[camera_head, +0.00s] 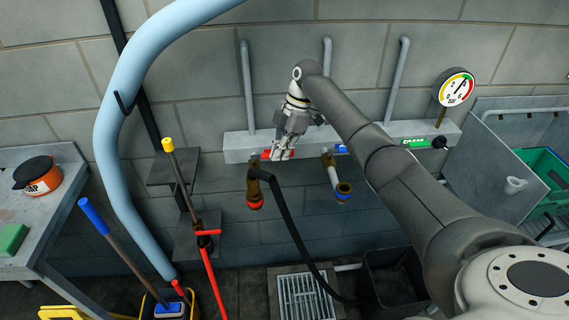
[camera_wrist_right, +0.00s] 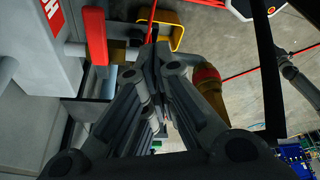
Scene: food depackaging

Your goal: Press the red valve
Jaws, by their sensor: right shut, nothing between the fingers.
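The red valve (camera_wrist_right: 96,35) is an upright red lever in the right wrist view, beside a red label with a white H (camera_wrist_right: 54,14) on the grey panel. My right gripper (camera_wrist_right: 152,52) is shut and empty; its fingertips lie to the right of the lever, apparently apart from it. In the head view my right gripper (camera_head: 279,154) is in front of the left part of the grey wall panel (camera_head: 235,146) and partly hides the red parts there. I cannot tell valve from label in that view. My left gripper is not in view.
A brass tap with a red ring (camera_head: 254,190) hangs below the panel, with a black hose from it. A blue-ringed brass tap (camera_head: 342,188) is to the right. A gauge (camera_head: 456,88), a floor drain (camera_head: 303,297) and a thick blue pipe (camera_head: 110,130) also show.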

